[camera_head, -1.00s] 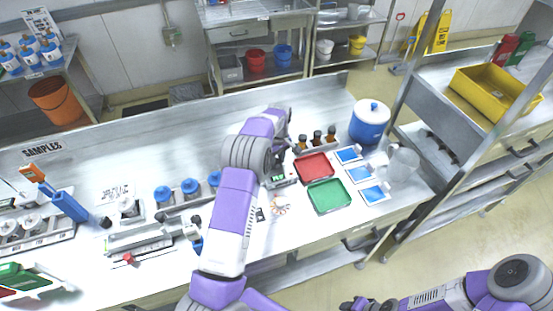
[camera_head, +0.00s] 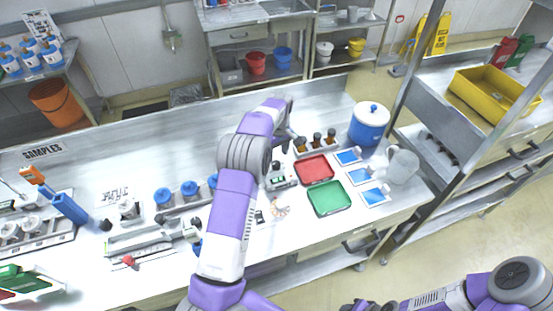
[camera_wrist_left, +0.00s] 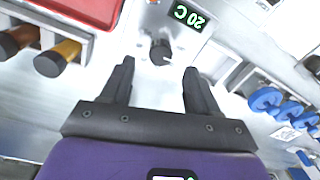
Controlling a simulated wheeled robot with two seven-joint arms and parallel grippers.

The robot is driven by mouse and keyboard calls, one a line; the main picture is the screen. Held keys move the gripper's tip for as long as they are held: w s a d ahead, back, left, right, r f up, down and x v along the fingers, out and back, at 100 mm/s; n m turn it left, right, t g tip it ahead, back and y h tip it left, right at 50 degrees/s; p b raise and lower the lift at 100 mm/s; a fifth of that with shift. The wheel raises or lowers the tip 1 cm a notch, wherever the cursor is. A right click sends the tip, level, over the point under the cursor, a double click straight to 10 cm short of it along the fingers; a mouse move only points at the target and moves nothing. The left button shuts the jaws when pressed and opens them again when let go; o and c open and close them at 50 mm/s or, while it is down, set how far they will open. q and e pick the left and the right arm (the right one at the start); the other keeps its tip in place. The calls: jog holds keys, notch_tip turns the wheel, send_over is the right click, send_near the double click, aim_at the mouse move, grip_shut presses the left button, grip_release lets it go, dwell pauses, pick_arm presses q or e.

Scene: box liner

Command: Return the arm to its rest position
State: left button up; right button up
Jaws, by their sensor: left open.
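My left arm (camera_head: 236,215) is purple and white and reaches from the bottom of the head view over the bench. Its wrist is bent over the area behind the small device. In the left wrist view my left gripper (camera_wrist_left: 158,70) is open, with nothing between its fingers. A grey device with a dark knob (camera_wrist_left: 161,52) and a green "20 C" display (camera_wrist_left: 188,16) lies beyond the fingertips. The device (camera_head: 281,175) also shows beside my arm in the head view. My right gripper (camera_head: 358,305) is only partly seen at the bottom edge; its jaws are unclear.
A red tray (camera_head: 314,168), a green tray (camera_head: 329,198), blue-and-white cards (camera_head: 359,175), brown bottles (camera_head: 316,139) and a blue pot (camera_head: 370,123) stand right of my arm. Blue-capped jars (camera_head: 190,189) stand left of it. The back strip of the bench (camera_head: 180,140) is clear.

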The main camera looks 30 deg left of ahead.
pick_arm(q)
jog(key=shift+r, duration=1.4)
